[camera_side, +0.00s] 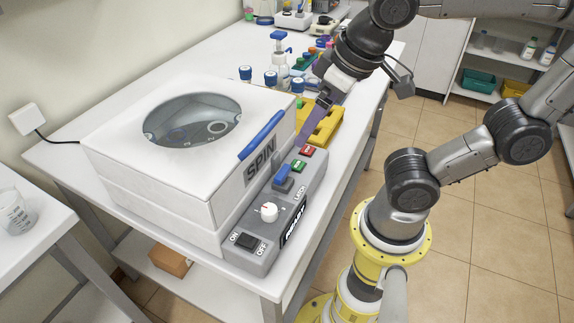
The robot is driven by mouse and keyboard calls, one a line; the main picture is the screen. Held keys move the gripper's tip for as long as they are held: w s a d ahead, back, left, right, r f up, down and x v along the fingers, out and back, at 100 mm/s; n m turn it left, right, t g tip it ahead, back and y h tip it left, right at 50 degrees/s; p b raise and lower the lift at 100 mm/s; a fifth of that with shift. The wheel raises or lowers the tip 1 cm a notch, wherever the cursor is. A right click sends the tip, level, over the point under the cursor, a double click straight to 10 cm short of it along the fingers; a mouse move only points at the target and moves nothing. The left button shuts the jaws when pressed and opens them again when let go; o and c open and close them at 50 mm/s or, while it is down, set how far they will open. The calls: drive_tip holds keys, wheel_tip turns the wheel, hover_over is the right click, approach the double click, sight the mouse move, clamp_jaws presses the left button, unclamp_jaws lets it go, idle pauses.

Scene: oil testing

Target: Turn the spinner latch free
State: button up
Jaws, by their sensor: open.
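The spinner (165,185) is a white box with a round window in its closed lid and a "SPIN" label on its side. Its grey control panel (262,240) runs along the right side. A blue latch (283,174) sits on the panel beside the word "LATCH", standing up from a dark base. My gripper (304,138) points down at the panel's far end, just beyond the red and green buttons and apart from the latch. It is open and empty; the gap between its fingers is hard to see from this side.
A white dial (268,211) and a black ON/OFF switch (246,240) are on the panel's near part. A blue handle (262,135) is on the lid edge. A yellow rack (322,126) and blue-capped bottles (271,79) stand behind the spinner, close to my gripper.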

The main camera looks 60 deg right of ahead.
sight(284, 172)
drive_tip(key=x, duration=1.4)
drive_tip(key=shift+s+a, duration=0.15)
drive_tip(key=shift+a, duration=0.15)
drive_tip(key=c, duration=1.4)
drive_tip(key=shift+o, duration=0.2)
